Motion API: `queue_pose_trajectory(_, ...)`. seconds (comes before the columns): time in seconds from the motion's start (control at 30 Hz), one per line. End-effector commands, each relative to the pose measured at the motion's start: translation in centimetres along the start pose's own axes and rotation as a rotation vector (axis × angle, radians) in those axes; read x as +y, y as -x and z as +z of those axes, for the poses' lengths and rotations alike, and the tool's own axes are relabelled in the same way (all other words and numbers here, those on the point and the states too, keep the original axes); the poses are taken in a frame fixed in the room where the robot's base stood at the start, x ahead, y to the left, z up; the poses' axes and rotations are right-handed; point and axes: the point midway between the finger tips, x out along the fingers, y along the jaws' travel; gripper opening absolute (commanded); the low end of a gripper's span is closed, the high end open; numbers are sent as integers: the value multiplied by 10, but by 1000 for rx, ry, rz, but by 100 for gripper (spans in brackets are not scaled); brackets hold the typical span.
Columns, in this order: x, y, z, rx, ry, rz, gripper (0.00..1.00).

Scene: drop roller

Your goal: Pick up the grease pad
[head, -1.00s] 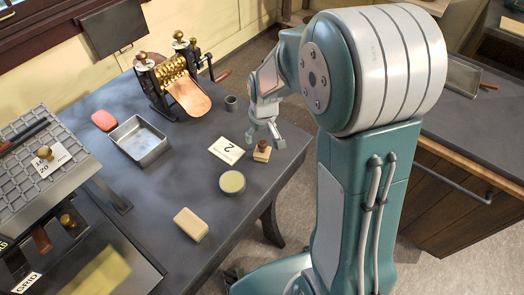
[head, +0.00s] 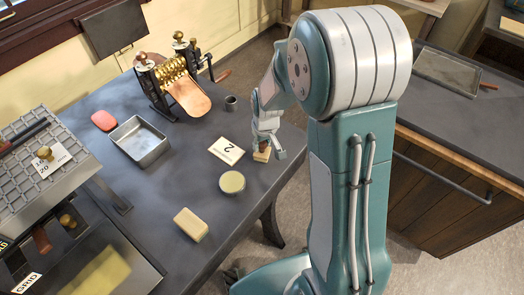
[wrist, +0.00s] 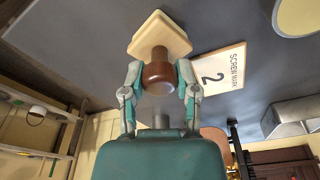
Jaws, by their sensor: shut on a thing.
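The grease pad is a cream square pad (head: 261,156) with a round brown knob on top, near the table's right edge. In the wrist view, the pad (wrist: 160,35) lies beyond the brown knob (wrist: 158,72). My gripper (head: 267,148) is over the pad from above, and its two fingers are shut on the knob, one on each side. My gripper also shows in the wrist view (wrist: 159,82). The pad appears to rest on the table; the fingers partly hide the knob in the head view.
A "Screw Mark 2" card (head: 227,150) lies left of the pad, with a round tin (head: 232,182) nearer the front.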

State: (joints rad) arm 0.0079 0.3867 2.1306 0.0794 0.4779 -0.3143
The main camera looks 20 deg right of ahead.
Motion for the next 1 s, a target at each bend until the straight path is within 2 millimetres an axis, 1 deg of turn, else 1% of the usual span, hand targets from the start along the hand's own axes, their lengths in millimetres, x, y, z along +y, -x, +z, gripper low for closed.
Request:
queue_pose_trajectory(0.17,0,-1,1,-4,0,-1,0)
queue_pose_trajectory(0.27,0,4,0,-3,0,-1,0)
queue_pose_trajectory(0.37,0,14,-2,0,0,0,0)
queue_pose_trajectory(0.47,0,32,-5,3,1,1,0)
queue_pose_trajectory(0.57,-3,50,7,2,1,1,0)
queue_pose_trajectory(0.8,-12,98,35,4,1,1,0)
queue_pose_trajectory(1.0,-21,122,72,2,0,1,0)
